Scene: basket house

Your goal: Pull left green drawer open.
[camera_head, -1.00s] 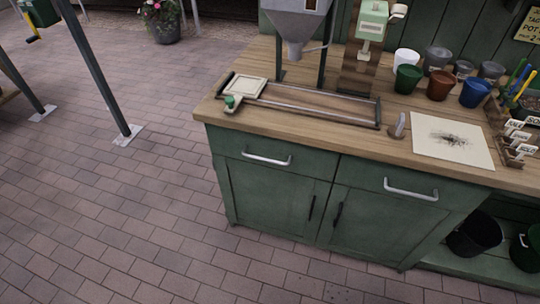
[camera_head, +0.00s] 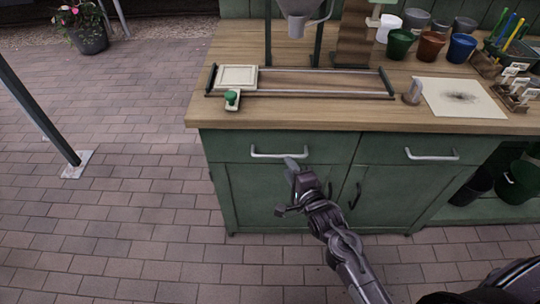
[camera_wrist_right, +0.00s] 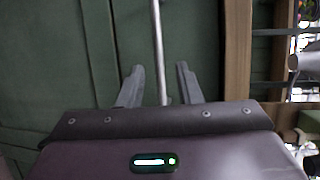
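The left green drawer (camera_head: 225,146) is closed in the cabinet front, flush under the wooden worktop. Its silver bar handle (camera_head: 265,155) runs horizontally across it. My right gripper (camera_head: 287,187) is in front of the drawer, just below the right part of the handle in the head view. In the right wrist view the gripper (camera_wrist_right: 160,85) is open, and the handle bar (camera_wrist_right: 157,45) runs between its two fingers, with a gap on each side. How deep the bar sits between the fingers I cannot tell. My left gripper is not in view.
A second drawer with a handle (camera_head: 432,155) is to the right. Cabinet doors with dark handles are below. On the worktop (camera_head: 330,112) stand a railed board, a green-knobbed piece (camera_head: 232,98), and several pots.

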